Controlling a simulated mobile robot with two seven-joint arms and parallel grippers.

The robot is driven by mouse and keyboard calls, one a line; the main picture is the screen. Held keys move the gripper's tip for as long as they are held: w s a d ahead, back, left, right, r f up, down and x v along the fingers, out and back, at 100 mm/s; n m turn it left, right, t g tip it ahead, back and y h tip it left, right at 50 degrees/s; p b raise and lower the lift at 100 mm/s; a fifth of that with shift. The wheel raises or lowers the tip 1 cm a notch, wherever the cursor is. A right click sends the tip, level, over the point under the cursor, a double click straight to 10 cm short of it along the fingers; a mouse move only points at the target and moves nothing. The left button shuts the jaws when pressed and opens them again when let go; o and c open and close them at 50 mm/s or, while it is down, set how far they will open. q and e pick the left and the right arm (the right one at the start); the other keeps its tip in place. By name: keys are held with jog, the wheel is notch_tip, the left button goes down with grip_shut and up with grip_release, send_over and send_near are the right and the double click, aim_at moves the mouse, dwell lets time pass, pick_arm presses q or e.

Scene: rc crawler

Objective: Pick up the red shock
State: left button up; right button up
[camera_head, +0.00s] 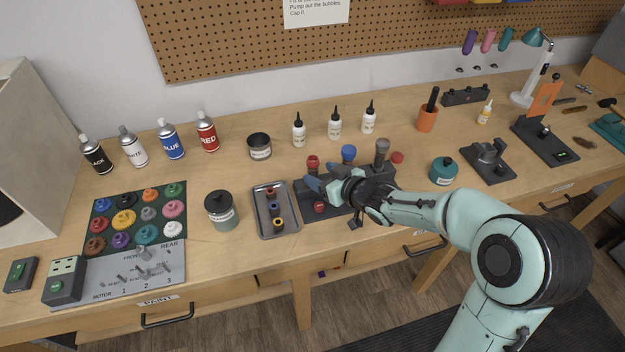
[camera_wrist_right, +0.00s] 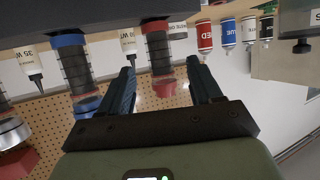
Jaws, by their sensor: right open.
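The red shock (camera_head: 313,161) stands in the dark rack (camera_head: 336,205) on the bench, left of a blue-topped shock (camera_head: 348,152) and a grey one (camera_head: 382,147). In the right wrist view, which is upside down, the red shock (camera_wrist_right: 160,47) shows between the two open fingers of my right gripper (camera_wrist_right: 162,62). Gaps show on both sides of it. The blue shock (camera_wrist_right: 73,62) is outside the left finger. My left gripper is out of view.
A grey tray (camera_head: 262,231) with small rings lies left of the rack. White bottles (camera_head: 334,124) and a black tin (camera_head: 259,146) stand behind. A teal pot (camera_head: 443,171) is to the right.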

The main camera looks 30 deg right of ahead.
aim_at(309, 169)
jog(key=shift+x, duration=3.2)
jog(key=shift+s, duration=0.1)
jog(key=c, duration=1.2)
